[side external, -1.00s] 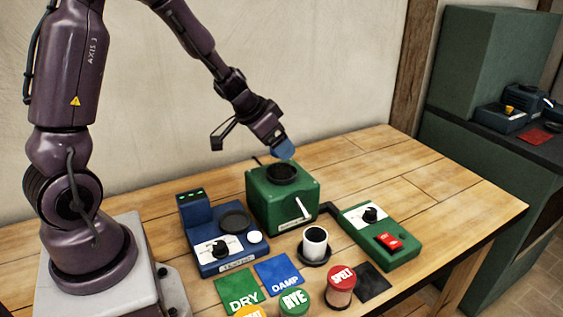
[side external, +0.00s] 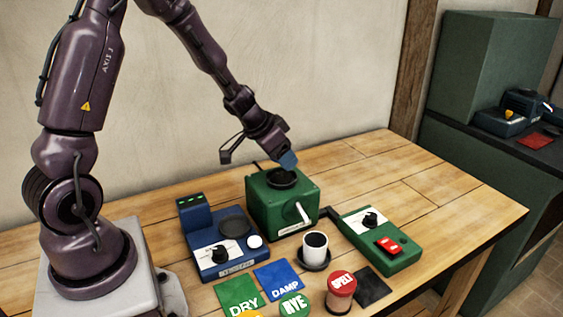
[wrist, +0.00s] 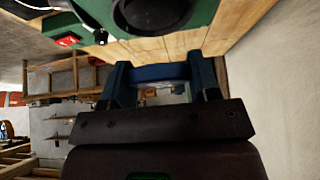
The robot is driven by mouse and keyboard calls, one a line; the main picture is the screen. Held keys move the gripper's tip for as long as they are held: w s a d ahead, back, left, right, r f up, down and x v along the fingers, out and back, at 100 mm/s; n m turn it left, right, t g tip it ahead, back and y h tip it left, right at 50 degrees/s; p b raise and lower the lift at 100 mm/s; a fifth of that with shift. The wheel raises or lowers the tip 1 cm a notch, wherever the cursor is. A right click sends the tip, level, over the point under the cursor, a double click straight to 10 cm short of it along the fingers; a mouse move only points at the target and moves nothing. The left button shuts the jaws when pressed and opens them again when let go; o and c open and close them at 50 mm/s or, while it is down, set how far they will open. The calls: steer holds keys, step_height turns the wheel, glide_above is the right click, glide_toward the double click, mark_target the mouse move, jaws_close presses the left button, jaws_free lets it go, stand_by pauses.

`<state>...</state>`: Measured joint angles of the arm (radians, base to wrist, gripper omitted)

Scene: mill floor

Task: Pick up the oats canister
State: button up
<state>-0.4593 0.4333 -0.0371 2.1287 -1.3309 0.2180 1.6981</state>
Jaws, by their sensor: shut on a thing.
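My gripper (wrist: 160,80) shows in the wrist view with its two dark blue fingers closed on a blue, rounded thing (wrist: 160,72). No lettering on it is visible, so I cannot tell from its label whether it is the oats canister. In the side view my gripper (side external: 288,160) is tilted down to the right, its tip just above or behind the black round top of the green grinder (side external: 268,211). I cannot tell whether it touches. The held thing is hard to separate from the blue fingers there.
A red-lidded SPELT canister (side external: 342,282), a green-lidded RYE canister (side external: 294,304) and a partly cut-off orange lid (side external: 248,314) stand in front. The table's right side is clear.

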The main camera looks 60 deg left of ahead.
steer(key=shift+r, duration=0.2)
steer(key=shift+w+r, duration=0.1)
steer(key=shift+r, duration=0.45)
steer(key=s+d+r, duration=0.2)
steer(key=s+r, duration=0.4)
steer(key=s, duration=0.1)
steer(key=s+d+r, duration=0.3)
steer(key=s+r, duration=0.3)
steer(key=w+d+f+m+g+h, duration=0.1)
steer(key=w+d+f+m+h, duration=0.15)
steer(key=w+m, duration=0.2)
steer(key=w+d+f+m+g+h, duration=0.1)
steer(key=w+d+f+m+h, duration=0.1)
steer(key=w+d+f+m, duration=0.3)
steer(key=w+d+f+m+g+h, duration=0.1)
steer(key=w+d+f+m+g, duration=0.1)
steer(key=w+d+f+m, duration=0.4)
steer(key=w+d+f+m+g+h, duration=0.1)
steer(key=w+d+f+m+g, duration=0.25)
steer(key=d, duration=0.55)
steer(key=shift+n+t, duration=0.45)
steer(key=shift+n, duration=0.05)
steer(key=f, duration=0.8)
steer(key=shift+s+a+f, duration=0.1)
steer(key=shift+s+a, duration=0.15)
steer(key=shift+s, duration=0.1)
steer(key=shift+f, duration=0.1)
